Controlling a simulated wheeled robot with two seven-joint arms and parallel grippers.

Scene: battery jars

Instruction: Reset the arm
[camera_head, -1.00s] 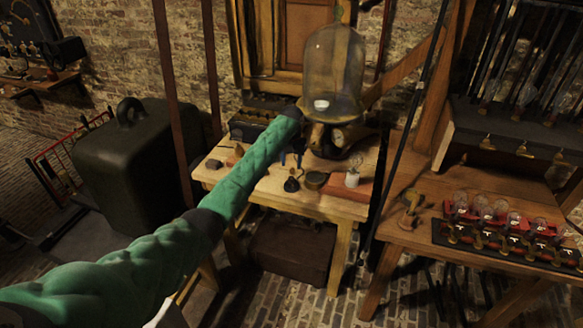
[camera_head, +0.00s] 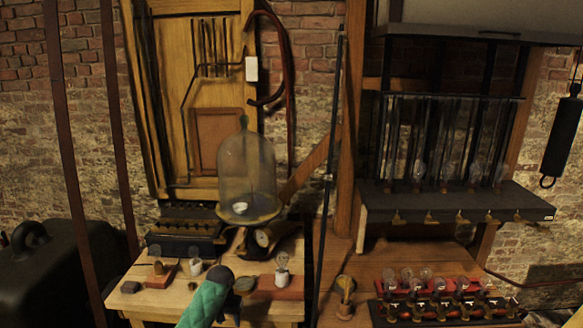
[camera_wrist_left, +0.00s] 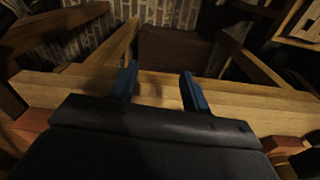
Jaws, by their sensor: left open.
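My left arm's green sleeve (camera_head: 204,303) comes in from the bottom edge of the head view and reaches the front of the wooden table. Its dark end joint (camera_head: 222,274) shows in front of the glass dome's base. The left gripper's fingers are mostly hidden or too dark to make out there. In the left wrist view, my left gripper (camera_wrist_left: 159,72) has two blue fingers well apart with nothing between them. They show over the table's wooden front edge (camera_wrist_left: 235,95), with brick floor beyond. My right gripper is in neither view.
A glass dome (camera_head: 246,168) stands on the table. A small bulb (camera_head: 282,262) is right of my arm. A dark post (camera_head: 330,170) stands between the tables.

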